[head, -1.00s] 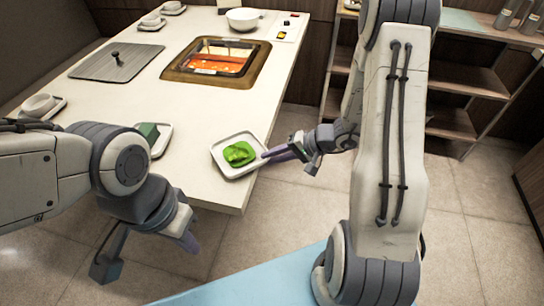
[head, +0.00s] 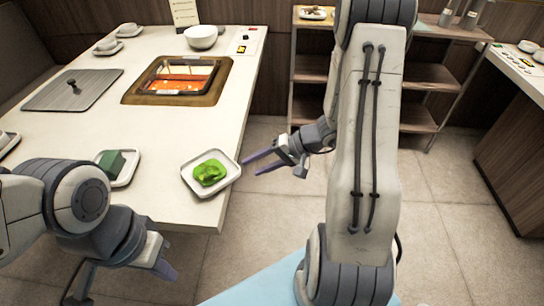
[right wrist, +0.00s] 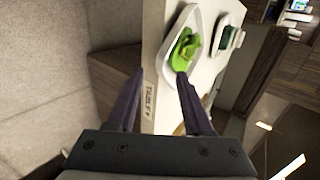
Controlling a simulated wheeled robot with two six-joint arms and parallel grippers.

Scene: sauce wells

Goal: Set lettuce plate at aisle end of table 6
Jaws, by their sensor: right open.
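The lettuce plate, a white square plate (head: 190,188) with green lettuce (head: 209,172) on it, rests near the front right corner of the table (head: 165,200). It also shows in the right wrist view (right wrist: 195,17), above and beyond the fingers. My right gripper (head: 250,164) is open and empty, just right of the plate and apart from it, over the floor side of the table edge. It also shows in the right wrist view (right wrist: 157,95).
A plate with a green block (head: 112,160) stands left of the lettuce plate. Behind are a sunken pot of red broth (head: 180,84), a grey lid panel (head: 73,90) and a white bowl (head: 201,36). Shelves (head: 420,78) stand at the back right. Open floor (head: 270,220) lies right of the table.

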